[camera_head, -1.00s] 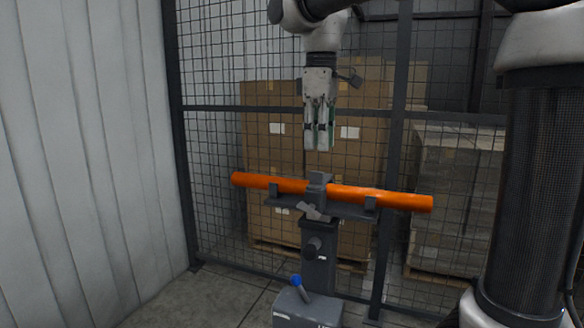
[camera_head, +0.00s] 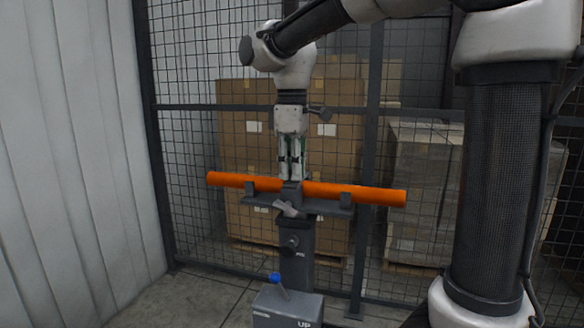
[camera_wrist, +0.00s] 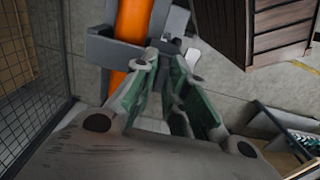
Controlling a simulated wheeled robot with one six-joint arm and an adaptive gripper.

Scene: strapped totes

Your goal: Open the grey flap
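An orange pipe (camera_head: 360,194) lies across a grey stand (camera_head: 297,240). A grey flap-like block (camera_head: 291,193) sits over the middle of the pipe, and a lighter grey angled piece (camera_head: 285,209) sticks out at its front. My gripper (camera_head: 291,178) points straight down with its fingertips just above the block; I cannot tell whether they touch it. In the wrist view the two green-sided fingers (camera_wrist: 169,62) stand a small gap apart with nothing clearly between them. The pipe (camera_wrist: 134,18) and grey clamp parts (camera_wrist: 115,48) show beyond them, partly hidden by the fingers.
A grey box with a blue-knobbed lever (camera_head: 275,279) stands in front of the stand. A mesh fence (camera_head: 190,150) with stacked cartons (camera_head: 235,125) is behind. A pale corrugated wall (camera_head: 70,150) is at left. The wrist view shows a dark slatted crate (camera_wrist: 270,30).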

